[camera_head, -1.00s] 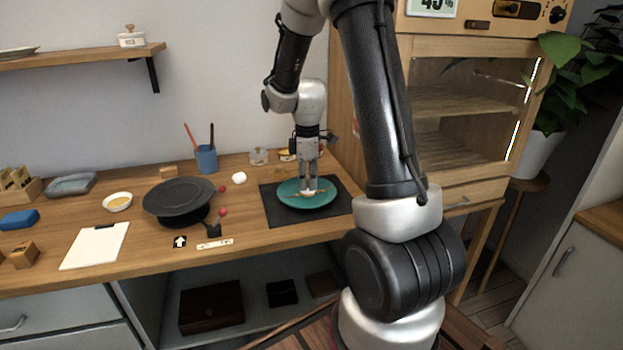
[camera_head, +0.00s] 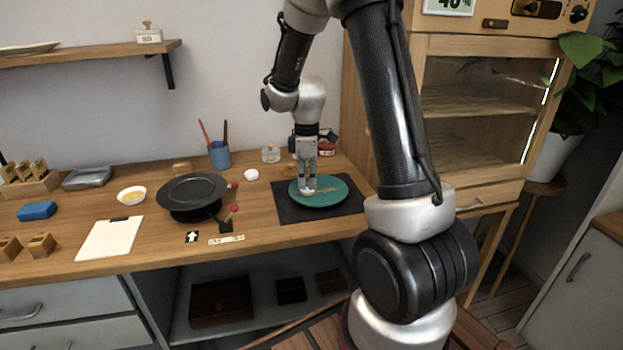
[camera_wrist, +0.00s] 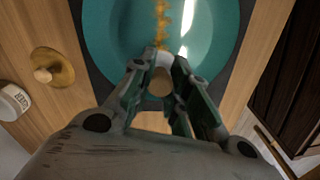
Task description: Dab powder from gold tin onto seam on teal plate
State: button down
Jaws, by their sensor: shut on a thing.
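The teal plate (camera_head: 335,198) lies on a dark mat. A speckled gold seam (camera_head: 327,189) runs across it, and shows at the top of the wrist view (camera_wrist: 161,22). My gripper (camera_head: 308,184) points down over the plate's left part. It is shut on a small pale, round-ended thing (camera_wrist: 160,82), low at the plate; I cannot tell whether it touches. A gold disc with a knob (camera_wrist: 52,67) sits beside the mat in the wrist view; I cannot tell whether it is the gold tin or its lid.
A labelled white jar (camera_wrist: 14,100) stands near the gold disc. A white bowl with yellow contents (camera_head: 132,196), a black round stand (camera_head: 192,190), a blue cup with sticks (camera_head: 219,156) and a clipboard (camera_head: 109,238) stand left. A wooden cabinet (camera_head: 470,100) rises at right.

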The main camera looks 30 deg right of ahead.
aim_at(307, 176)
jog(key=shift+w, duration=0.1)
jog(key=shift+r, duration=0.8)
jog(key=shift+r, duration=2.25)
jog(key=shift+s+d+f, duration=0.3)
jog(key=shift+d+f, duration=0.5)
jog(key=shift+f, duration=0.1)
jog(key=shift+s+d+f, duration=0.25)
jog(key=shift+d+f, duration=0.55)
jog(key=shift+f, duration=0.1)
